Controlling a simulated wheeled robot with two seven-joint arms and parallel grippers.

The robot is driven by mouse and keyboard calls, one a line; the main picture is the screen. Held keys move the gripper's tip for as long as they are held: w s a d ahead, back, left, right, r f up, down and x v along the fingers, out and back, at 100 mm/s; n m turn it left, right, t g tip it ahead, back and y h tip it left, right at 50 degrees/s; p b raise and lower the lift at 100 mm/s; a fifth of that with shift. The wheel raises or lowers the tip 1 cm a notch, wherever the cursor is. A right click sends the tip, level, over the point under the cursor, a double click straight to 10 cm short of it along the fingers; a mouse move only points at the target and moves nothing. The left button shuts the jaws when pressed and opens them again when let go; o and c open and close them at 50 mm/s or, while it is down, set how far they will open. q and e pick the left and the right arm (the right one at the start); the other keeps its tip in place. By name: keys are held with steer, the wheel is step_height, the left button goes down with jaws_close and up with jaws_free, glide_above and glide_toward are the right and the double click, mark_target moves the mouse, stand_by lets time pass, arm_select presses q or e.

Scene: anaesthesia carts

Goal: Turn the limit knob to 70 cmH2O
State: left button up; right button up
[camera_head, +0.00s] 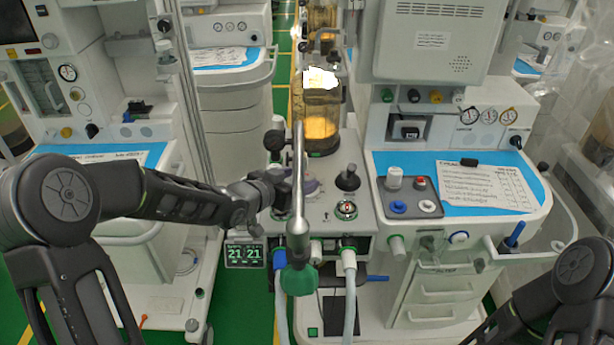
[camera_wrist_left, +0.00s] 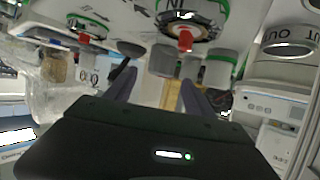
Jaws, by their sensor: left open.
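Candidates for the limit knob are on the breathing-circuit block (camera_head: 325,225) in the head view: a black-topped knob (camera_head: 348,178), a silver dial with a red centre (camera_head: 346,210) and a purple-grey round part (camera_head: 308,187). I cannot read which is the limit knob, or any scale. My left gripper (camera_head: 282,190) is at the block's left side, close to the purple-grey part and partly behind a metal pole. In the wrist view its two fingers (camera_wrist_left: 160,92) are apart, with a grey cylinder (camera_wrist_left: 162,61) beyond the gap. Contact is unclear. My right gripper is out of view.
The metal pole (camera_head: 299,170) with a green bag (camera_head: 299,280) stands in front of the block. Pale hoses (camera_head: 349,290) hang below. A worktop tray (camera_head: 410,207) is at right; another cart (camera_head: 110,150) stands left.

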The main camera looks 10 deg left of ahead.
mark_target(307, 175)
arm_select(q)
steer(key=x, duration=0.4)
steer(key=shift+w+f, duration=0.1)
steer(key=shift+w, duration=0.15)
steer(key=shift+c, duration=0.3)
